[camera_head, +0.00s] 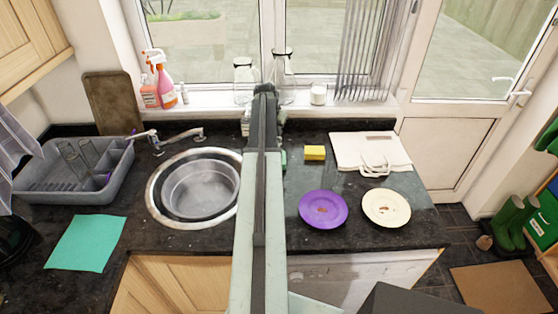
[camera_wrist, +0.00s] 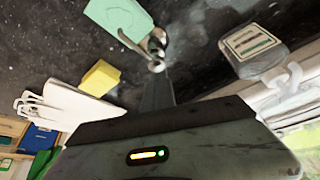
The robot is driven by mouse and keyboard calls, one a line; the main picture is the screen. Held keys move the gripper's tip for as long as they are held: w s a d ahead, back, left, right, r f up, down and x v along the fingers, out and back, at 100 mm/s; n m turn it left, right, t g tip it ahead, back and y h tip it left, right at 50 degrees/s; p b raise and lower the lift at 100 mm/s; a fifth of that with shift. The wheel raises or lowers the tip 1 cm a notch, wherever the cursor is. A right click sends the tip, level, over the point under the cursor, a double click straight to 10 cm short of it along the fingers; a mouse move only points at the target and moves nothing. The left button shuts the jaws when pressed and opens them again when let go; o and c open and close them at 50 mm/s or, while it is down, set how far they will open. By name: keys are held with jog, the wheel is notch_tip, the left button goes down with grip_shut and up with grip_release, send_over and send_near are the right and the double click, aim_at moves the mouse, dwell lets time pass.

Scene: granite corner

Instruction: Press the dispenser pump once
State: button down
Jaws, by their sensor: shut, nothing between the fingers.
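A pale green dispenser (camera_wrist: 112,18) with a chrome pump (camera_wrist: 157,41) and thin spout shows at the top of the wrist view. In the head view only a green sliver (camera_head: 283,158) shows beside my arm, which hides the rest. My gripper (camera_wrist: 157,74) is shut and empty. Its dark, narrow fingertips lie right at the chrome pump in the wrist view. I cannot tell whether they touch it. In the head view, my arm reaches forward over the counter and hides the fingertips.
A labelled grey container (camera_wrist: 254,46) stands close by. A yellow sponge (camera_head: 314,153), a white towel (camera_head: 350,150), a purple plate (camera_head: 323,209) and a cream plate (camera_head: 386,208) lie to the right. The sink (camera_head: 160,213) and grey dish rack (camera_head: 60,188) are left; glass vessels line the windowsill.

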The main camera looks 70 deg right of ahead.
jog(key=shift+f, duration=0.1)
jog(key=shift+f+b, duration=1.25)
jog(key=shift+b, duration=0.1)
jog(key=shift+r, duration=0.15)
jog(key=shift+r+p, duration=1.15)
jog(key=shift+p, duration=0.2)
notch_tip(320, 180, up, 6)
jog(key=p, duration=0.6)
